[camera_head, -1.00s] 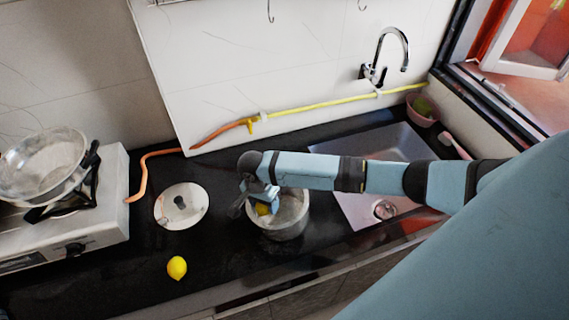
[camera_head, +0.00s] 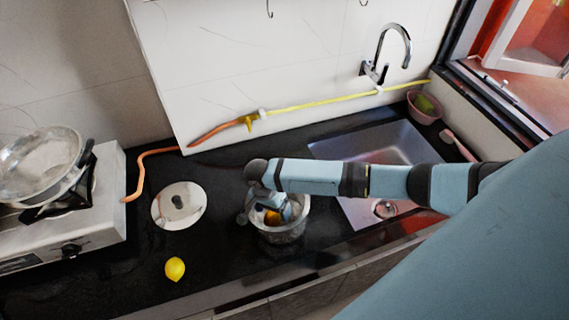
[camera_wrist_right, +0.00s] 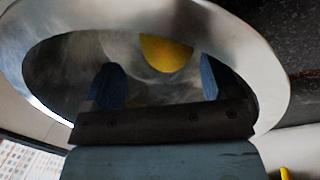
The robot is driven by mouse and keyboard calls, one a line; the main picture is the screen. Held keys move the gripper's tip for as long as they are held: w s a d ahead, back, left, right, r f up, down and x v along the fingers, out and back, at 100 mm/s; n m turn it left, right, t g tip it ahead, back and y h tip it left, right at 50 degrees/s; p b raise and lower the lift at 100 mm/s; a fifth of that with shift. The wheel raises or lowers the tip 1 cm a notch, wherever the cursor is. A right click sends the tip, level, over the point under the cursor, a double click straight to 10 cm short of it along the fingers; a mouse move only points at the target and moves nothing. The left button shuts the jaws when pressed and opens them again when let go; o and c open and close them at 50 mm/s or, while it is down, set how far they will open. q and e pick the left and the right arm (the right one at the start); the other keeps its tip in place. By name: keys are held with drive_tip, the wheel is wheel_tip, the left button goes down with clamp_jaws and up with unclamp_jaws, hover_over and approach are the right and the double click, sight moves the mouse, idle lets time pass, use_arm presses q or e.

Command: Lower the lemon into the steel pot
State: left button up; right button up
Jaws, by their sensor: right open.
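The steel pot (camera_head: 284,236) stands on the black counter left of the sink. My right gripper (camera_head: 272,208) reaches down into its mouth, fingers open. A yellow-orange round fruit (camera_head: 272,217) is inside the pot, partly hidden by the gripper. The right wrist view shows this fruit (camera_wrist_right: 166,54) beyond the open fingers, within the pot's rim (camera_wrist_right: 270,60); I cannot tell whether a finger touches it. A bright yellow lemon (camera_head: 175,269) lies on the counter, left of the pot. My left gripper is out of view.
A round lid (camera_head: 190,213) with a dark knob lies flat left of the pot. A stove (camera_head: 105,215) with a metal pan (camera_head: 40,165) is at far left. The sink (camera_head: 400,145), faucet (camera_head: 378,72) and pink bowl (camera_head: 424,106) are right. An orange hose (camera_head: 140,175) runs behind.

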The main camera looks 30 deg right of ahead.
drive_tip(key=shift+w+f, duration=0.15)
drive_tip(key=shift+w, duration=0.3)
drive_tip(key=shift+a+r, duration=0.15)
drive_tip(key=shift+r, duration=0.2)
drive_tip(key=shift+s+a+r, duration=0.25)
drive_tip(key=shift+w, duration=0.1)
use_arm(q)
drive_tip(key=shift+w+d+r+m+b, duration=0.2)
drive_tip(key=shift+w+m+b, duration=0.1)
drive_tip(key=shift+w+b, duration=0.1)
use_arm(e)
drive_tip(key=v, duration=1.3)
drive_tip(key=shift+d+r, duration=0.2)
drive_tip(key=shift+r, duration=0.05)
